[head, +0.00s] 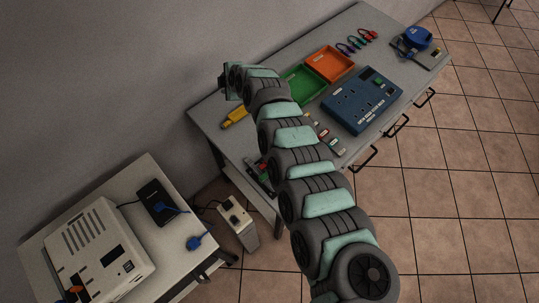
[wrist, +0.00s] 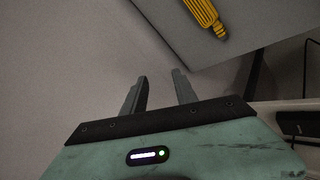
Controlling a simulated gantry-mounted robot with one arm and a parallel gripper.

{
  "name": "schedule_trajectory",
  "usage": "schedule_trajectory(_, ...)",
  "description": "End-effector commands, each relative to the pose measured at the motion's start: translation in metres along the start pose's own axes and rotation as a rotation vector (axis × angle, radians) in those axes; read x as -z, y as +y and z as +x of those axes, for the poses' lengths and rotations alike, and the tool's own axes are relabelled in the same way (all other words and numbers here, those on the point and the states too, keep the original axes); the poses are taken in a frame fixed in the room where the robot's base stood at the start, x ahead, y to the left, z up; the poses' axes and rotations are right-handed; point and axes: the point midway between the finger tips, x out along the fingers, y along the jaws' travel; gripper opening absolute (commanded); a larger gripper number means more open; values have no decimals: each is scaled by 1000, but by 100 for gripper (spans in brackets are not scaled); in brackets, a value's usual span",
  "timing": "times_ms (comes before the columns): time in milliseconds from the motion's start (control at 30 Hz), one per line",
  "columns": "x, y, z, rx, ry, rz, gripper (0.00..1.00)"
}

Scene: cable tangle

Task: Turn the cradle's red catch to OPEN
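I cannot make out a red catch or its OPEN mark for certain. A blue device on a grey plate (head: 417,40) sits at the far right end of the long table; whether it is the cradle I cannot tell. A small dark fixture with red and green parts (head: 262,175) is partly hidden behind my arm at the table's near left end. My gripper, at the arm's far end by the wall in the head view, shows in the wrist view (wrist: 160,80) with its fingers apart and nothing between them. It is away from both.
The long table (head: 215,103) holds a yellow tool (head: 236,116), green tray (head: 301,84), orange tray (head: 331,65) and blue box (head: 361,98). The yellow tool also shows in the wrist view (wrist: 200,13). A white machine (head: 95,255) stands on the lower left table. Drawer handles protrude.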

Motion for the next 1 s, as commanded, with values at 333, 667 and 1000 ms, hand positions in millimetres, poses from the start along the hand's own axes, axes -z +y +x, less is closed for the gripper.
schedule_trajectory(333, -84, -165, -95, 664, -100, -471, 35)
schedule_trajectory(667, -104, -202, -103, 770, -98, -519, 35)
schedule_trajectory(1000, -119, -239, -59, 768, -99, -519, 35)
